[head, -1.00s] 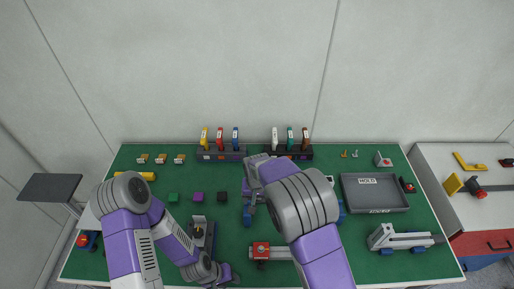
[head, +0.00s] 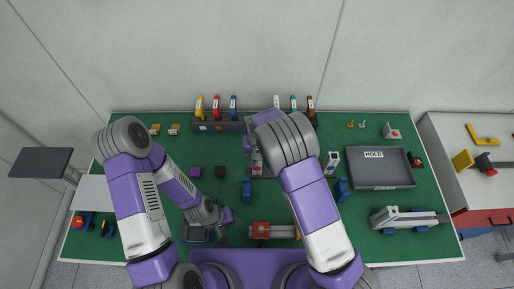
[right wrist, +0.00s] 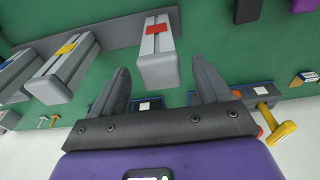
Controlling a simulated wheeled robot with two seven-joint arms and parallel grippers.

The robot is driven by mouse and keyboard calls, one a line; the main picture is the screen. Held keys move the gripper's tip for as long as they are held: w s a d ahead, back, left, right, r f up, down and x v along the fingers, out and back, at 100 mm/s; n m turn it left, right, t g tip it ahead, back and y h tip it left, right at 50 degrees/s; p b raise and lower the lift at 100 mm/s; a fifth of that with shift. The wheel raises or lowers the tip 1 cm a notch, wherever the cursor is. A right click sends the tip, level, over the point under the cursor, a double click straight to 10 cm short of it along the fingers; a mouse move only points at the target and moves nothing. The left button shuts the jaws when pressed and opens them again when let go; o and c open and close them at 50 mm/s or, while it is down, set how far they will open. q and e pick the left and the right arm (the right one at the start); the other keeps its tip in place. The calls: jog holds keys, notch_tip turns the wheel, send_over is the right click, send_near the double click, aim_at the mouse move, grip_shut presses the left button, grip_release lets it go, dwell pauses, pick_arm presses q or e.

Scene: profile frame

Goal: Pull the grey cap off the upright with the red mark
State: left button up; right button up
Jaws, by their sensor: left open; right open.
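In the right wrist view, a grey upright with a red mark (right wrist: 157,29) ends in a grey cap (right wrist: 158,70) facing the camera. My right gripper (right wrist: 162,82) is open and empty, its dark fingers on either side of the cap in the picture. I cannot tell whether the cap lies between them in depth. In the head view my right gripper (head: 256,162) is over the middle of the bench, and my arm hides most of the frame there. My left gripper (head: 226,217) is open, near the bench's front, left of a red-topped block.
A neighbouring grey upright has a yellow mark (right wrist: 68,48). The green bench (head: 345,235) also holds a grey HOLD tray (head: 375,181), the red-topped block (head: 262,230), a rack of coloured items (head: 222,126) and a grey assembly (head: 405,218). A hammer (right wrist: 281,132) lies on the right.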

jog(key=shift+f, duration=0.25)
jog(key=c, duration=1.1)
jog(key=shift+w, duration=0.1)
pick_arm(q)
jog(key=shift+r, duration=0.1)
pick_arm(e)
jog(key=shift+r, duration=0.2)
pick_arm(q)
jog(key=shift+r+p, duration=0.55)
jog(key=shift+p, duration=0.05)
pick_arm(e)
jog(key=shift+r, duration=0.85)
pick_arm(q)
jog(key=shift+r+p, duration=0.95)
pick_arm(e)
jog(key=shift+r, duration=1.45)
